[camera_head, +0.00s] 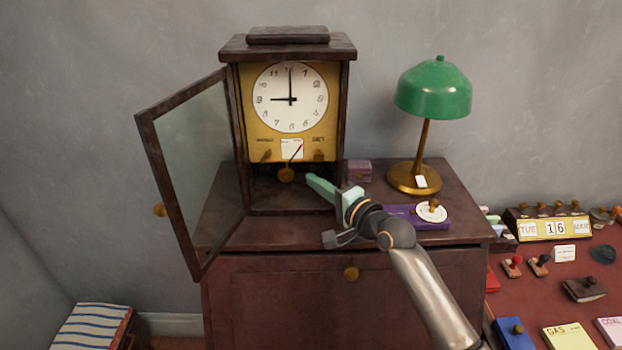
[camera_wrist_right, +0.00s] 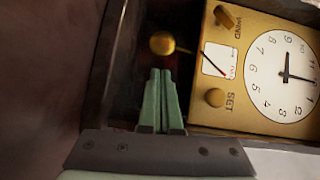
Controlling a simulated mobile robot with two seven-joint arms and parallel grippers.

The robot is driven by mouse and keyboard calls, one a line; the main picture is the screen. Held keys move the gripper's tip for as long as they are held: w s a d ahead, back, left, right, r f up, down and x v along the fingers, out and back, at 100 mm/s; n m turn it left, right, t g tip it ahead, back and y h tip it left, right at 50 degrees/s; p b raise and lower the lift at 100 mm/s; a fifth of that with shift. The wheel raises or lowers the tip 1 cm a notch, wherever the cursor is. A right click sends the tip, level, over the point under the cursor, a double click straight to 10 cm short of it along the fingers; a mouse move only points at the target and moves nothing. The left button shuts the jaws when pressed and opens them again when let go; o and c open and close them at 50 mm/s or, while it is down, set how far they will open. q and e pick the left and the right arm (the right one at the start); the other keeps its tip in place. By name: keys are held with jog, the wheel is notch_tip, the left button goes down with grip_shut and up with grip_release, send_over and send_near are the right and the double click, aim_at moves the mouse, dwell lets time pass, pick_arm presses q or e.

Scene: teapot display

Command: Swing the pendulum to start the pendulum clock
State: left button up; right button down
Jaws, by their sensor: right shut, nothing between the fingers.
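The pendulum clock (camera_head: 331,105) stands on a dark wooden cabinet, its glass door (camera_head: 196,160) swung open to the left. Its dial (camera_head: 291,97) reads nine o'clock. The pendulum's round brass bob (camera_head: 286,174) hangs below the gold plate, left of my right gripper. My right gripper (camera_head: 309,178) is shut and empty, its green fingers reaching into the lower clock case. In the right wrist view the closed fingertips (camera_wrist_right: 161,72) point at the bob (camera_wrist_right: 162,43), with a small visible gap. My left gripper is not in view.
A green lamp (camera_head: 433,90) stands right of the clock, with a purple box (camera_head: 432,224) in front of it. A pink box (camera_head: 358,171) sits beside the case. A red desk (camera_head: 535,285) with a calendar and stamps is at the right.

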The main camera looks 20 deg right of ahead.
jog(key=shift+x, duration=0.95)
